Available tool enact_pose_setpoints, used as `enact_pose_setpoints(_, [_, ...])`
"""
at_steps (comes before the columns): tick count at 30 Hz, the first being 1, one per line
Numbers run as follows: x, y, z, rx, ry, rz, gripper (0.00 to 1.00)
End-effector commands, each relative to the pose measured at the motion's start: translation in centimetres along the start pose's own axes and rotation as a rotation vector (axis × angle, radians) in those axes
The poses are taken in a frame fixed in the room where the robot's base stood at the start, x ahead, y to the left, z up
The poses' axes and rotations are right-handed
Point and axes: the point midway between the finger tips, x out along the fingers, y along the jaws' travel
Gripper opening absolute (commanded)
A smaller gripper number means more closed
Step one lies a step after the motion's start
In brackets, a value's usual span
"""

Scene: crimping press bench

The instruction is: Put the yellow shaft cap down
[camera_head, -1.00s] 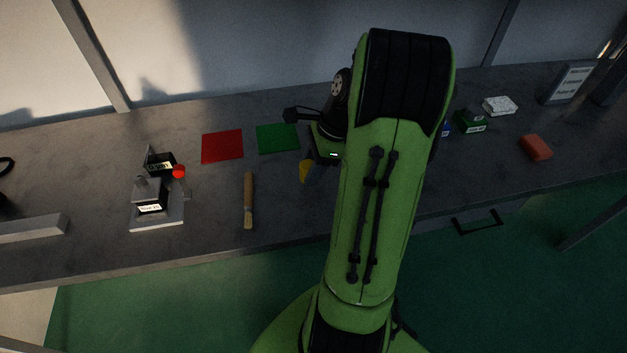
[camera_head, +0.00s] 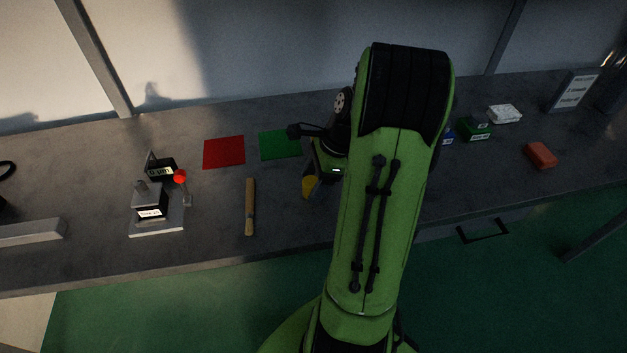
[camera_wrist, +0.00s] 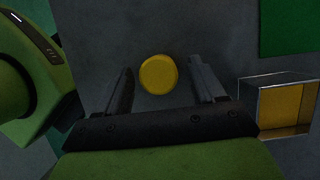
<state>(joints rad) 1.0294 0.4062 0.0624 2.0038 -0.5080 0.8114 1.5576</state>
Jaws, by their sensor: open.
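The yellow shaft cap (camera_wrist: 158,74) shows in the wrist view as a round yellow face between the two fingers of my gripper (camera_wrist: 160,70). The fingers are open, with a gap on each side of the cap. Grey bench surface lies behind it; I cannot tell whether the cap rests on it. In the head view a yellow patch (camera_head: 309,187) shows just below my gripper, partly hidden by the arm; I cannot tell surely that it is the cap.
A clear-edged box with yellow inside (camera_wrist: 285,105) is right of the fingers. Green mat (camera_head: 280,144), red mat (camera_head: 223,152), a wooden-handled tool (camera_head: 250,203) and the press (camera_head: 152,205) lie left. Small boxes (camera_head: 476,130) and a red block (camera_head: 541,155) are right.

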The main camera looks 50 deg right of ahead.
Motion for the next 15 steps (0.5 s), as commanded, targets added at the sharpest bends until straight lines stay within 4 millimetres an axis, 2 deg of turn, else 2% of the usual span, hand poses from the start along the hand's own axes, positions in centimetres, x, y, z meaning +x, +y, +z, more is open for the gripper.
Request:
enact_pose_setpoints(9, [-8.7,-0.1,0.1,0.004,0.003,-0.006,0.69])
enact_pose_setpoints(12, [-10.6,-0.1,0.1,0.003,0.002,-0.004,0.69])
enact_pose_setpoints(15, [-11.7,0.0,0.1,0.003,0.002,-0.002,0.69])
